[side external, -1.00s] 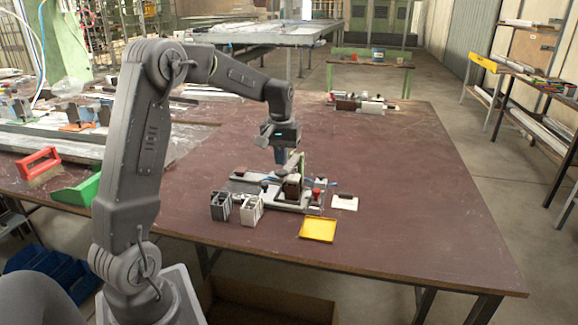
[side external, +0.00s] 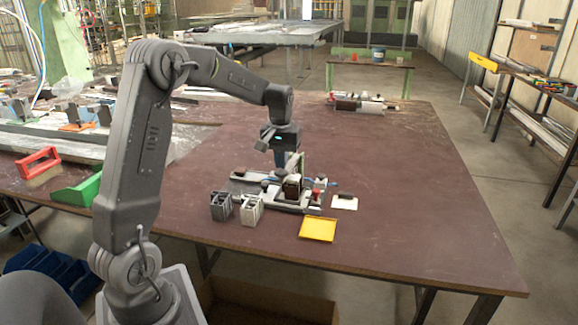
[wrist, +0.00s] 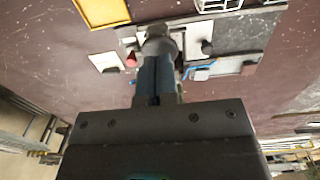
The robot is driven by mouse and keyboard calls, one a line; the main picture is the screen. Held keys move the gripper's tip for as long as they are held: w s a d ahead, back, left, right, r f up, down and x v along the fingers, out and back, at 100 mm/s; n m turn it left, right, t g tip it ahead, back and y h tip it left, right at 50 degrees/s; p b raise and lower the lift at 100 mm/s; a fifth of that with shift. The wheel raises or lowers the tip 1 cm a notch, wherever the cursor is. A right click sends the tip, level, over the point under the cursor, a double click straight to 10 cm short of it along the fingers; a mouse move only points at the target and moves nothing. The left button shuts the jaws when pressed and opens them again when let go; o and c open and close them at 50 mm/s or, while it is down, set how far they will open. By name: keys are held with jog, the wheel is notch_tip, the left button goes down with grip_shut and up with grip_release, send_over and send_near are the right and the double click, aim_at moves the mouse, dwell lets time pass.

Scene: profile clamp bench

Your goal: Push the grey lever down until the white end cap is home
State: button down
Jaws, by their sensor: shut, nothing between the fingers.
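The clamp fixture (side external: 262,187) stands on the brown table, with a dark block and a red knob (side external: 316,194) at its right. My gripper (side external: 280,163) is shut and empty, pointing down over the fixture. The grey lever (side external: 294,161) rises at a slant close beside the fingertips. In the wrist view, my shut blue fingers (wrist: 157,75) reach the rounded grey lever end (wrist: 158,41), overlapping it; I cannot tell whether they touch. The red knob (wrist: 131,61) shows left of them. I cannot make out the white end cap; the fingers and fixture parts hide much of that area.
A dark grey profile piece (side external: 221,206) and a white one (side external: 250,210) stand in front of the fixture. A yellow tray (side external: 318,229) lies near the front edge. A white card (side external: 344,203) lies right of the fixture. The table's right side is clear.

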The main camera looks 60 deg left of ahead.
jog(key=shift+f, duration=1.75)
jog(key=shift+r, duration=4.3)
